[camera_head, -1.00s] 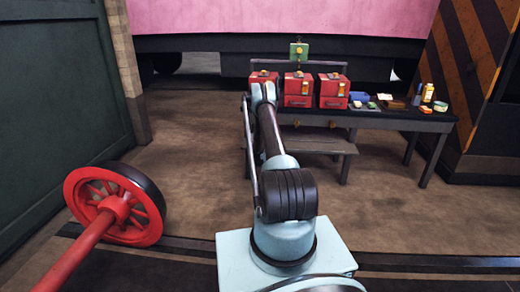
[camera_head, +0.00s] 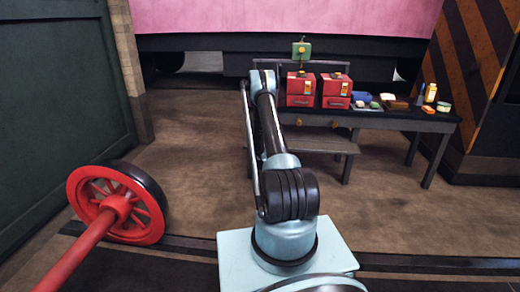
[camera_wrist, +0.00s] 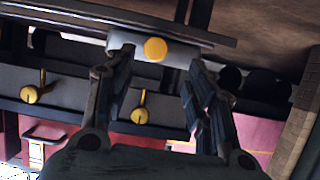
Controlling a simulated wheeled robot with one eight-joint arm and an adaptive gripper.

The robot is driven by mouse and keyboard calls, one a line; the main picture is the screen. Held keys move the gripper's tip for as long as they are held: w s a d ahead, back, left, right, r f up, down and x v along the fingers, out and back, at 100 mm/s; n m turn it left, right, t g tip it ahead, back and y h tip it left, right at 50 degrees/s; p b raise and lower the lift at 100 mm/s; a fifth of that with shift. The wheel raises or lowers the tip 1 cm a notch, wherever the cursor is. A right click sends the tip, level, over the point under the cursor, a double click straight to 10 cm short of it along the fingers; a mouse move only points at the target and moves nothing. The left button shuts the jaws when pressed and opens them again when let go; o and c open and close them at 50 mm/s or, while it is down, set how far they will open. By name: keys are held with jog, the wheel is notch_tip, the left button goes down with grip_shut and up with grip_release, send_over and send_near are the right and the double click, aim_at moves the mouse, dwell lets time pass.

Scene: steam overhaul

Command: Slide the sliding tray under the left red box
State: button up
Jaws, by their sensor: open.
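In the wrist view, which looks upside down, a grey tray front with a round yellow knob (camera_wrist: 155,49) stands out nearer than its neighbours. I take it for the sliding tray (camera_wrist: 118,42), pulled out. My gripper (camera_wrist: 162,62) is open, with a finger on either side of the knob; I cannot tell whether they touch it.
Two other knobs (camera_wrist: 139,115) (camera_wrist: 30,94) sit farther back. The dark bench (camera_head: 400,116) carries several small items at its right end and a green device (camera_head: 301,50) behind the boxes. A lower shelf (camera_head: 320,142) juts forward. A red wheel (camera_head: 117,203) stands at left; floor between is clear.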

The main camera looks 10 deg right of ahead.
jog(key=shift+v, duration=1.95)
jog(key=shift+a, duration=0.1)
jog(key=s+r+g, duration=0.1)
jog(key=s+r, duration=0.2)
jog(key=r, duration=0.6)
jog(key=s+r+g, duration=0.2)
jog(key=s+r, duration=0.2)
jog(key=r, duration=0.5)
jog(key=s+a+r+n+g+y, duration=0.1)
jog(key=s+r, duration=0.6)
jog(key=s, duration=0.2)
jog(key=s+a+r+g, duration=0.1)
jog(key=s+a+r, duration=0.1)
jog(key=s+r, duration=0.55)
jog(key=s+a+r+n+g+y, duration=0.1)
jog(key=s+a, duration=0.1)
jog(key=s, duration=1)
jog(key=s+a+r+g+y, duration=0.1)
jog(key=s+g, duration=0.1)
jog(key=s, duration=1)
jog(key=s+a+f+n+g, duration=0.1)
jog(key=s+a+f, duration=0.1)
jog(key=s, duration=0.9)
jog(key=s+a+f+g+y, duration=0.1)
jog(key=s+f, duration=0.3)
jog(key=s, duration=0.7)
jog(key=shift+a+f+n+g, duration=0.3)
jog(key=shift+a+f+n, duration=0.1)
jog(key=shift+a, duration=0.05)
